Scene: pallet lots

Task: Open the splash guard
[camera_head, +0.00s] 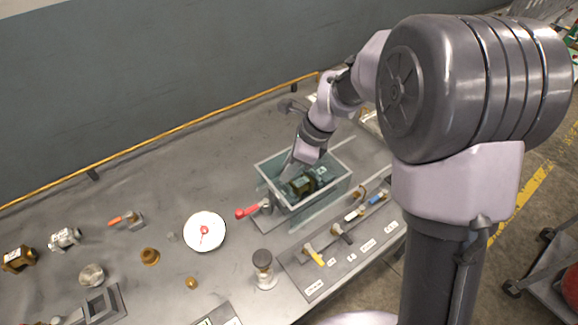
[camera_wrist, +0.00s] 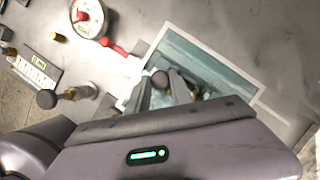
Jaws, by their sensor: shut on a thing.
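The splash guard is a clear, teal-tinted box with a pale rim (camera_head: 333,190) at the middle of the bench. Brass and dark green fittings (camera_head: 308,182) show inside it. My gripper (camera_head: 288,168) reaches down at the guard's back left side in the head view. In the wrist view the guard's pale rim (camera_wrist: 205,42) surrounds the tinted area, and my gripper (camera_wrist: 163,84) has its fingers close together around a small dark round knob (camera_wrist: 160,77). The exact contact is partly hidden by the fingers. The guard's far side is partly hidden by my arm.
A red-handled valve (camera_head: 248,211) and a white dial gauge (camera_head: 204,231) stand left of the guard. A dark-capped cylinder (camera_head: 264,268) stands in front. A panel of colored levers (camera_head: 340,238) lies to the right. A yellow pipe (camera_head: 180,132) runs along the back wall.

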